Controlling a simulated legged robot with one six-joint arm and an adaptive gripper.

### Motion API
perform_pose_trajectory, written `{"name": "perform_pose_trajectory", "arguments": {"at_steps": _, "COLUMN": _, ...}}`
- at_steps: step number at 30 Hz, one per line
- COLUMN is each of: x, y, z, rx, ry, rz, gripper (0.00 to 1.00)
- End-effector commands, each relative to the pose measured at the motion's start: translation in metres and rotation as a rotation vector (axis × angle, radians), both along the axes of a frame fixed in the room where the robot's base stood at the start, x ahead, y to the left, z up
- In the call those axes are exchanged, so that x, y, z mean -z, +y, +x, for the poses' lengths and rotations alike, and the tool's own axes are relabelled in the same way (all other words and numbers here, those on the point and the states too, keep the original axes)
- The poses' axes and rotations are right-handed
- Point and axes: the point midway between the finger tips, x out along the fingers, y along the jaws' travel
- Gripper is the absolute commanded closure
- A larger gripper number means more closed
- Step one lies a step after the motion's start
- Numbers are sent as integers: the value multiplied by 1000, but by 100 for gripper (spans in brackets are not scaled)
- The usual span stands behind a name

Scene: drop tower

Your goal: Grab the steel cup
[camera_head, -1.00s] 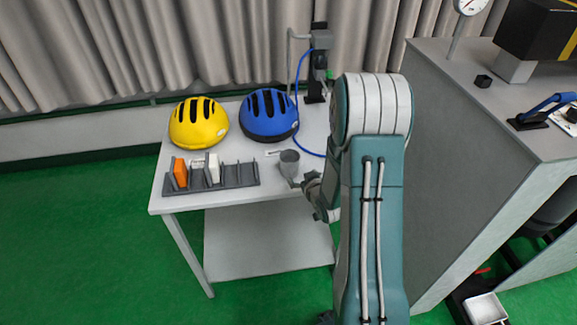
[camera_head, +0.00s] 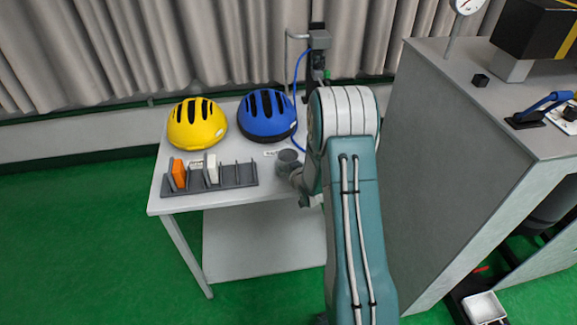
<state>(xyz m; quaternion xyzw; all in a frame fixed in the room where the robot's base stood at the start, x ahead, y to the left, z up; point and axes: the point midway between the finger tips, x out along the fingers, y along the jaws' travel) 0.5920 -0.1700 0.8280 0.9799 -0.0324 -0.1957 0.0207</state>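The grey steel cup (camera_head: 287,157) stands on the right part of the white table, and I look down on its dark round opening. My gripper (camera_head: 296,177) is low at the cup's near right side, against it or very close to it in this view. My arm's upper links hide much of the gripper, and its fingers are too small and covered to tell whether they are open or shut on the cup.
A yellow helmet (camera_head: 197,124) and a blue helmet (camera_head: 267,115) sit at the table's back. A grey slotted rack (camera_head: 236,177) holds orange and white pieces at the front left. A dark stand (camera_head: 317,62) with a blue hose is behind. A tall grey cabinet (camera_head: 455,130) stands on the right.

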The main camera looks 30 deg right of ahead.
Motion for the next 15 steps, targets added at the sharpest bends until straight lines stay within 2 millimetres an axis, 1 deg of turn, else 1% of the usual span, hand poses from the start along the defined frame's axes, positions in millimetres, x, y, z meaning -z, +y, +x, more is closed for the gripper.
{"name": "perform_pose_trajectory", "arguments": {"at_steps": 11, "x": 0, "y": 0, "z": 0, "rx": 0, "ry": 1, "rz": 0, "gripper": 63}}
{"name": "perform_pose_trajectory", "arguments": {"at_steps": 15, "x": -6, "y": 0, "z": 0, "rx": 0, "ry": 0, "rz": 0, "gripper": 63}}
